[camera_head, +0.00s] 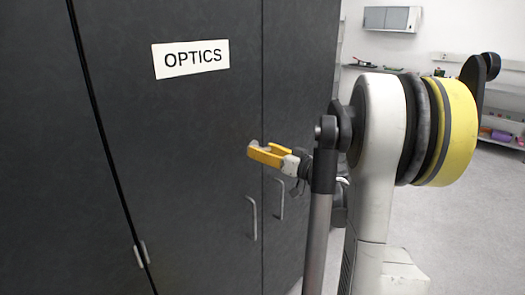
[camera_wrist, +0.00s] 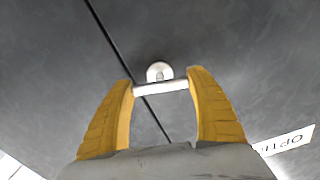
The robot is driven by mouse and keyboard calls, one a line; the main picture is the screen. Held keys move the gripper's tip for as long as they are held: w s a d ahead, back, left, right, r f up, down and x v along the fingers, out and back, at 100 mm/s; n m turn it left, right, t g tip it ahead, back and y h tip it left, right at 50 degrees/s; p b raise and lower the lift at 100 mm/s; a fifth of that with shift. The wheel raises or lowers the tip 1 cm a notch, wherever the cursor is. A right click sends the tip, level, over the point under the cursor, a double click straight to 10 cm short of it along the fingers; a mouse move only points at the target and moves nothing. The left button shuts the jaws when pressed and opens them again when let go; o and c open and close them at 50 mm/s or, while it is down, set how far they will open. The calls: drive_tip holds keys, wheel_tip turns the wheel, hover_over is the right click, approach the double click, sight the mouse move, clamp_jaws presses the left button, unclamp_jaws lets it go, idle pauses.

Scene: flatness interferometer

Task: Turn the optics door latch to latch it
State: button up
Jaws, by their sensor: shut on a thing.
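The optics door latch (camera_wrist: 160,88) is a pale bar on a round silver base (camera_wrist: 159,71), mounted on the dark cabinet door. In the wrist view my gripper (camera_wrist: 161,90) has its yellow fingers at the two ends of the bar, shut on it. The bar's left end appears to lie over the dark door seam, and the base is just right of the seam. In the head view my gripper (camera_head: 254,151) is at the cabinet front, right of and below the OPTICS label (camera_head: 190,59); the latch is mostly hidden there.
The dark cabinet doors (camera_head: 180,150) fill the left. Door handles (camera_head: 252,218) and (camera_head: 280,199) stick out below my gripper. The OPTICS label also shows upside down in the wrist view (camera_wrist: 284,142).

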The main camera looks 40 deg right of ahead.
drive_tip(key=m, duration=1)
drive_tip(key=shift+m, duration=2.3)
drive_tip(key=o, duration=1.2)
drive_tip(key=shift+s, duration=0.1)
